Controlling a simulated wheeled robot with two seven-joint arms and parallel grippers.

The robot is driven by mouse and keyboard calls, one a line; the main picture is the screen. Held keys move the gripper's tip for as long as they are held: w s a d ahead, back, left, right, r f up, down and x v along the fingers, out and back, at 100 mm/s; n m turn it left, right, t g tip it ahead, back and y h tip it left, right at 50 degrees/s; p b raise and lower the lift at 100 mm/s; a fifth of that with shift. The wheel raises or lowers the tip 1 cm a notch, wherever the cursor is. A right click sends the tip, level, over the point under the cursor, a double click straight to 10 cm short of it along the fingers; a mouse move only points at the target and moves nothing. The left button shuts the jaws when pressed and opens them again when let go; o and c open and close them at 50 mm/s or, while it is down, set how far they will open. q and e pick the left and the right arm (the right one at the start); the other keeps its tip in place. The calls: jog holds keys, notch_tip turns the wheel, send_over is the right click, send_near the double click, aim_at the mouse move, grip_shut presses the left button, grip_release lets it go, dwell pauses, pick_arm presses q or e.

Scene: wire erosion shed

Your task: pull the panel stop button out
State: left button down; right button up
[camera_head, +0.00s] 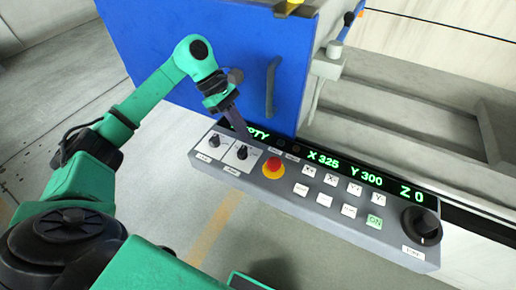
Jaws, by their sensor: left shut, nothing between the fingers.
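The panel stop button (273,167) is a red mushroom button on a yellow ring on the grey control panel (325,212). Whether it is pressed in or out cannot be told. My left gripper (244,138) is shut and empty. It points down at the panel, up and left of the button, close to the second black knob (242,152). Whether it touches the panel cannot be told. My right gripper is not in view.
Another black knob (214,141) is left on the panel, and a big black dial (421,225) is at its right end. White keys and a green key (374,222) lie between. A blue cabinet (215,60) with a handle stands behind. The floor in front is clear.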

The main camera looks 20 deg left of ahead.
aim_at(262, 165)
pick_arm(q)
jog(key=p+x, duration=0.2)
jog(key=x, duration=0.7)
jog(key=shift+w, duration=0.1)
jog(key=shift+d+f, duration=0.25)
jog(key=shift+f, duration=0.1)
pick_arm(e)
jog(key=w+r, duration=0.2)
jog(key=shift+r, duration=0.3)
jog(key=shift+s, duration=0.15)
